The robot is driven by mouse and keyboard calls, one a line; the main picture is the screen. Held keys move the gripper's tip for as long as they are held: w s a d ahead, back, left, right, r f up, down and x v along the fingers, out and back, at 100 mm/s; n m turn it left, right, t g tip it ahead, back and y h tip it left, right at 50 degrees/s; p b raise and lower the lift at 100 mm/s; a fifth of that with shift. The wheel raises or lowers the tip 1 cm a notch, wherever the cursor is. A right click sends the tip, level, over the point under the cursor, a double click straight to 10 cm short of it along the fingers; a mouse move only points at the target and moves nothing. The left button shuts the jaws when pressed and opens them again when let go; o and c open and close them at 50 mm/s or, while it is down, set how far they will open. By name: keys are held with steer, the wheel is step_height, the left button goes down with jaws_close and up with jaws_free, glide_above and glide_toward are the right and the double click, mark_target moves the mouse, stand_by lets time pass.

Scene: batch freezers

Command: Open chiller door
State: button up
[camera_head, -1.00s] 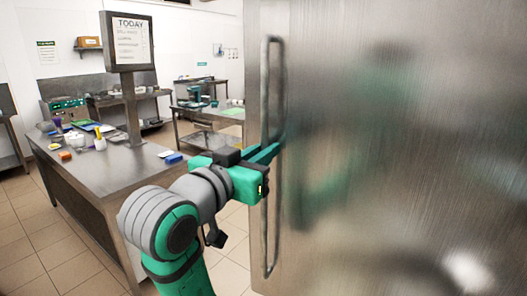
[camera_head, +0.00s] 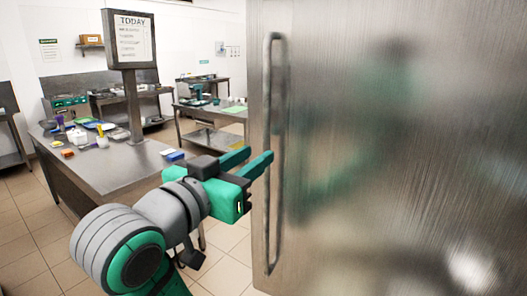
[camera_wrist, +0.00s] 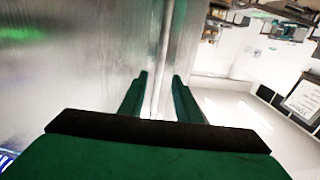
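The chiller door (camera_head: 400,160) is a large brushed-steel panel filling the right of the head view; it also fills the left of the wrist view (camera_wrist: 70,70). Its long vertical bar handle (camera_head: 268,220) runs near the door's left edge. My gripper (camera_head: 260,153) is at about the handle's mid-height, on its left. Its two green fingers are apart with nothing held between them. In the wrist view the handle (camera_wrist: 162,55) appears beyond and between the fingertips (camera_wrist: 160,75). I cannot tell whether a fingertip touches it. The door's seal is hidden, so I cannot tell whether it is ajar.
A steel counter (camera_head: 110,170) with small items and a menu screen (camera_head: 131,40) on a post stands at the left. More steel tables (camera_head: 212,120) are behind. Tiled floor (camera_head: 225,240) is clear between the counter and the door.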

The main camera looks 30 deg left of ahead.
steer(key=s, duration=0.5)
steer(key=shift+d, duration=0.1)
stand_by(0.5)
